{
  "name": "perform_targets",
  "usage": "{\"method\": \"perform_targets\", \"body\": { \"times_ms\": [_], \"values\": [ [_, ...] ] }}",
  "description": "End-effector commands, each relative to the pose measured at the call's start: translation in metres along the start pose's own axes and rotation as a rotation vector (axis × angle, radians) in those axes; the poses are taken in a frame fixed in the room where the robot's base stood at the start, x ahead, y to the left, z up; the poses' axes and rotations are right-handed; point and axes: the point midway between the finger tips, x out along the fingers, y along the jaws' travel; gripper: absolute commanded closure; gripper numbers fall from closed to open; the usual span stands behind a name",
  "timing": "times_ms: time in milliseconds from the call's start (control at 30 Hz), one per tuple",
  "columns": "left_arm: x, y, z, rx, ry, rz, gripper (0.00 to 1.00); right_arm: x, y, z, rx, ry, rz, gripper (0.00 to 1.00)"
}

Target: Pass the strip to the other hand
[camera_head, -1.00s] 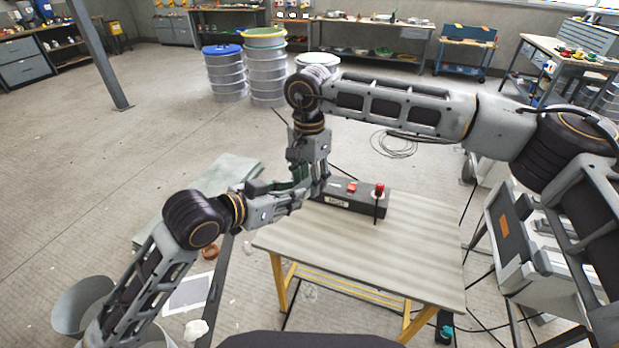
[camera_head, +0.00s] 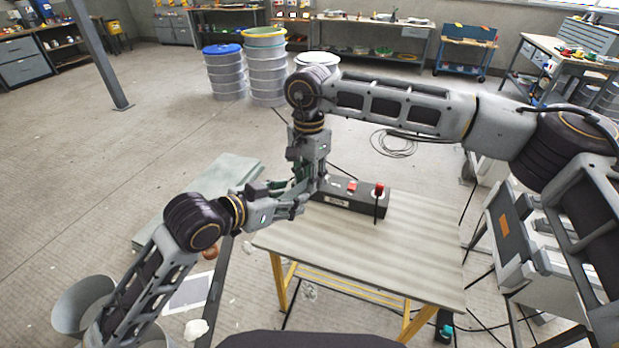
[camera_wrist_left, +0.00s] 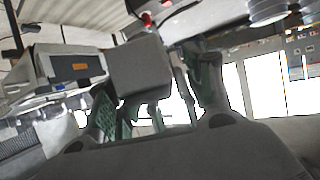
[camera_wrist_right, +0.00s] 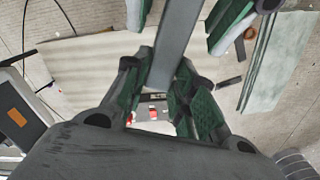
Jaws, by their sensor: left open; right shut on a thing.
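The strip (camera_wrist_right: 178,40) is a flat, plain grey bar in the right wrist view. My right gripper (camera_wrist_right: 160,92) is shut on it between green-padded fingers, and the strip extends up out of frame. In the head view my right gripper (camera_head: 312,188) points down above the table's back left corner. My left gripper (camera_head: 298,200) reaches in from the left, close beside it. Its green-padded fingers stand apart in the left wrist view (camera_wrist_left: 158,100). A grey block, perhaps the strip's end, shows there; I cannot tell whether the left fingers touch it. In the head view the strip is largely hidden.
A pale green sheet stack (camera_head: 215,185) lies left of the table. Drums (camera_head: 265,75) stand far behind.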

Motion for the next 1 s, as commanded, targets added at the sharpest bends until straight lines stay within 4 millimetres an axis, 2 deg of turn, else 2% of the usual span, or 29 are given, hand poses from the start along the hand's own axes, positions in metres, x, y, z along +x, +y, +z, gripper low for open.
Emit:
{"method": "perform_targets", "body": {
  "times_ms": [267, 567, 1000],
  "values": [
    [0.007, -0.006, 0.043, 0.041, -0.047, -0.063, 0.49, 0.000, 0.000, 0.000, 0.000, 0.000, 0.000, 0.99],
    [0.016, -0.015, 0.112, 0.116, -0.126, -0.151, 0.49, 0.000, 0.000, 0.000, 0.000, 0.000, 0.000, 0.99],
    [0.061, -0.070, 0.223, 0.072, -0.252, -0.247, 0.49, 0.000, 0.000, 0.000, 0.000, 0.000, 0.000, 0.99]
  ]
}}
